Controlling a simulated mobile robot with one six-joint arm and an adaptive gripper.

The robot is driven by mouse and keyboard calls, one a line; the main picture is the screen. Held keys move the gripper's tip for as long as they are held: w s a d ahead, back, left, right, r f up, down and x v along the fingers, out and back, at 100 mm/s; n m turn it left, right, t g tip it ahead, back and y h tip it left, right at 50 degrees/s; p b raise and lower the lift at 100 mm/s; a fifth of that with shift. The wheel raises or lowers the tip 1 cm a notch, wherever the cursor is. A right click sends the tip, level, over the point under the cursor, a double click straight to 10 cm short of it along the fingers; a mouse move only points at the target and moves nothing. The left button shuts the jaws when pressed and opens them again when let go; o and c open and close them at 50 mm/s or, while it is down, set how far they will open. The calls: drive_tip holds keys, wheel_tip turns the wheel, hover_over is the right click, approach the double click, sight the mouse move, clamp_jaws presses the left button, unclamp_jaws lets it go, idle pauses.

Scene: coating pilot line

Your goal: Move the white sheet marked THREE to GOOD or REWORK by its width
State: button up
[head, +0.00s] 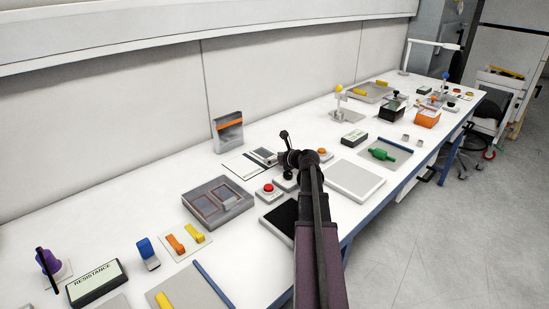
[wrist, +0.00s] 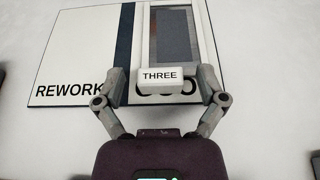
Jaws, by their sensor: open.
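The sheet marked THREE shows in the wrist view as a dark panel (wrist: 175,40) with a pale border and a white block (wrist: 160,77) lettered THREE at its near end. It appears to lie on the right side of a white board (wrist: 75,50), over a partly hidden word that looks like GOOD. REWORK is printed on the left side, beyond a dark blue stripe. My gripper (wrist: 163,84) is open, one finger on each side of the block, with gaps visible. In the head view the sheet (head: 265,155) lies by my gripper (head: 291,160), which partly hides the area.
A grey holder with an orange band (head: 228,131) stands behind the board. A red button (head: 268,188), a two-window grey tray (head: 215,212) and a black pad (head: 279,219) are nearer. A pale square plate (head: 355,180) lies to the right.

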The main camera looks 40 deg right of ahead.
drive_tip(key=shift+s+a+p, duration=0.15)
drive_tip(key=shift+p, duration=0.15)
drive_tip(key=shift+r+p, duration=0.5)
drive_tip(key=p+v, duration=0.4)
drive_tip(key=v, duration=0.7)
drive_tip(key=shift+s+d+r, duration=0.2)
drive_tip(key=shift+s, duration=0.1)
